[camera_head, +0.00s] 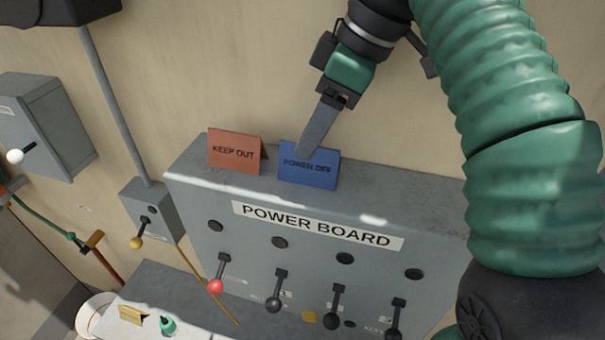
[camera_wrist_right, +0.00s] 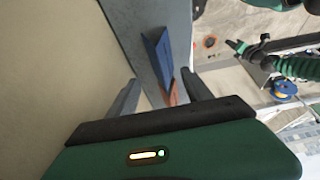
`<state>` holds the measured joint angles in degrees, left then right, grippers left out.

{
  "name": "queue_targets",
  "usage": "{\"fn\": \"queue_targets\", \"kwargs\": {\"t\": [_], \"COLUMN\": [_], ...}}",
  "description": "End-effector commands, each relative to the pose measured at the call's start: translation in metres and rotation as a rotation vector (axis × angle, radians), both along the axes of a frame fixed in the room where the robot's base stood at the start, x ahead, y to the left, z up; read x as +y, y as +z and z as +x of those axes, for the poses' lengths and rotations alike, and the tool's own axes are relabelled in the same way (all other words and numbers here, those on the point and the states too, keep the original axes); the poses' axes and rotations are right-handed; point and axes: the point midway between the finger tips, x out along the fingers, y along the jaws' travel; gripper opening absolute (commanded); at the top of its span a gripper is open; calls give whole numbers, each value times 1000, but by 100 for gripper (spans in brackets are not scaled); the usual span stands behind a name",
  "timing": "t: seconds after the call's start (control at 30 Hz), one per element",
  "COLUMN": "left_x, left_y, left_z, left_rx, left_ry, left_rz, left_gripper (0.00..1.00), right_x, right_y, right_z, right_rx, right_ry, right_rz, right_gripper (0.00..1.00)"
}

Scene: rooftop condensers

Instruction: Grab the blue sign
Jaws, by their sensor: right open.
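The blue sign (camera_head: 309,172), a folded tent reading POWER OFF, stands on top of the grey power board, right of a red KEEP OUT sign (camera_head: 233,152). My right gripper (camera_head: 306,152) reaches down to it from above; a fingertip overlaps the sign's upper edge. In the right wrist view, the open fingers (camera_wrist_right: 160,80) have the blue sign (camera_wrist_right: 158,58) in line with the gap between them. I cannot tell whether they touch it. My left gripper is not in the head view; a green ribbed arm with a dark end (camera_wrist_right: 250,47), seemingly mine, shows in the wrist view.
The red sign stands close beside the blue one. The power board (camera_head: 195,195) has several levers on its front. A plain beige wall (camera_head: 200,80) rises behind it. A grey box (camera_head: 45,125) and a smaller lever box (camera_head: 150,210) are at left.

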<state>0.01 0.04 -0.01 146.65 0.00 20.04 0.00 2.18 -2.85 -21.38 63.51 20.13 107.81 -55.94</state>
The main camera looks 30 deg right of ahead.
Motion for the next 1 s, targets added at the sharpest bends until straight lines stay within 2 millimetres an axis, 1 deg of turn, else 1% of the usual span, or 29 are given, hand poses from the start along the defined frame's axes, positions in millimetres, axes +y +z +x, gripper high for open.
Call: {"fn": "queue_targets", "kwargs": {"t": [0.07, 0.3, 0.4, 0.57, 0.67, 1.0], "left_x": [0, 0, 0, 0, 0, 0], "left_y": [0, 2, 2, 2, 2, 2], "left_z": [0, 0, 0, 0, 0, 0], "left_rx": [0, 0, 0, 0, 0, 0], "left_ry": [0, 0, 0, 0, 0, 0], "left_rz": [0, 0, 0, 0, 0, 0], "left_gripper": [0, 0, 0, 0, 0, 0], "right_x": [2, 12, 14, 14, 13, 13], "right_y": [-6, -43, -50, -50, -50, -50], "right_z": [0, 12, 15, 16, 16, 15], "right_rx": [1, 2, 2, 1, 1, 1], "right_ry": [0, 2, 2, 2, 1, 1], "right_rz": [1, 0, -1, -2, -1, -1], "right_gripper": [58, 58, 58, 58, 46, 2]}}
